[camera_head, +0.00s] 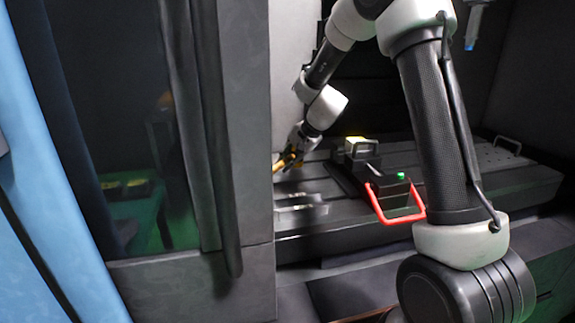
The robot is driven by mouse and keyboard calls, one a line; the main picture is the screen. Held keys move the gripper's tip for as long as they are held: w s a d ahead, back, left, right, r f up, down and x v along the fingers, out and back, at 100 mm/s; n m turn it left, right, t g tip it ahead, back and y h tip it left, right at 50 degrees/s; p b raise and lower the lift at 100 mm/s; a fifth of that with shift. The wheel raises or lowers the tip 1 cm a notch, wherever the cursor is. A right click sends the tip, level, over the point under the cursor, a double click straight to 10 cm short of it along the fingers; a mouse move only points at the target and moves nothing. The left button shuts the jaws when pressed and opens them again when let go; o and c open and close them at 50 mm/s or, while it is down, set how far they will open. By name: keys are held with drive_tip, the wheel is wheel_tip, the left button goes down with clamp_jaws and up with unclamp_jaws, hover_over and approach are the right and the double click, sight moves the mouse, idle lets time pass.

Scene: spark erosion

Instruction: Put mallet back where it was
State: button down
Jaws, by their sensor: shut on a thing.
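My gripper (290,158) is at the end of my arm, low over the left part of the machine bed, close to the edge of the grey panel. It is shut on the mallet (281,163), of which only a small yellow-brown part shows. The rest of the mallet is hidden by the gripper and the panel, so its tilt and whether it touches the bed cannot be told.
A dark vise (345,178) with a red handle (418,212) and a green light stands on the slotted machine bed (475,165), right of my gripper. Blurred shiny metal pieces (300,204) lie in front. A grey panel (243,120) closes off the left.

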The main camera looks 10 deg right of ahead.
drive_tip(key=shift+f, duration=0.45)
drive_tip(key=shift+f, duration=0.1)
drive_tip(key=c, duration=1.4)
unclamp_jaws()
drive_tip(key=shift+f, duration=0.1)
drive_tip(key=shift+o, duration=0.2)
drive_tip(key=shift+d+r, duration=0.15)
drive_tip(key=shift+r, duration=0.2)
drive_tip(key=v, duration=1.1)
drive_tip(key=s+d+r+n+h, duration=0.15)
drive_tip(key=s+r, duration=0.25)
drive_tip(key=s, duration=0.5)
drive_tip(key=s+d+r+n, duration=0.3)
drive_tip(key=s+r, duration=0.1)
drive_tip(key=s, duration=0.5)
drive_tip(key=s+d+n+h, duration=0.1)
drive_tip(key=s+d+n, duration=0.1)
drive_tip(key=s, duration=0.6)
drive_tip(key=s+d+f+n+h, duration=0.1)
drive_tip(key=s+d, duration=0.3)
drive_tip(key=s, duration=0.4)
drive_tip(key=shift+s+d+f+n+h, duration=0.15)
drive_tip(key=shift+s+f+n+h, duration=0.2)
drive_tip(key=shift+n+h, duration=0.35)
